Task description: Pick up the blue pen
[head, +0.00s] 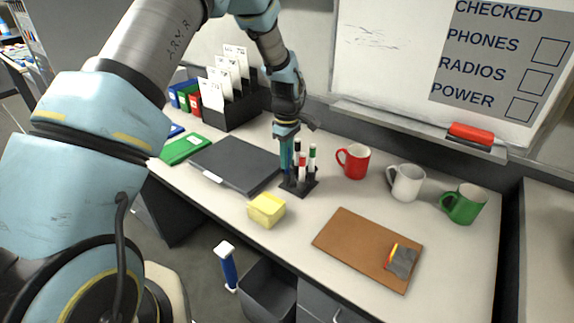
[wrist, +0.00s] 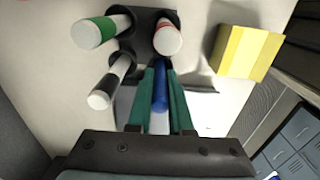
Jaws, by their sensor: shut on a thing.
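The blue pen (wrist: 160,88) lies between the two green fingers of my gripper (wrist: 165,95) in the wrist view, and the fingers are shut on it. In the head view my gripper (head: 286,157) points down at the left side of the black pen holder (head: 299,187), and the fingers largely hide the blue pen. I cannot tell whether its lower end is inside the holder. A green-marked pen (wrist: 95,32), a black-marked pen (wrist: 110,82) and a red-marked pen (wrist: 168,38) stand close by in the holder.
A yellow block (head: 267,210) is in front of the holder. A dark closed folder (head: 235,163) lies left. Red (head: 354,162), white (head: 406,183) and green (head: 464,204) mugs stand right. A brown board (head: 360,248) lies front right. The whiteboard (head: 410,50) rises behind.

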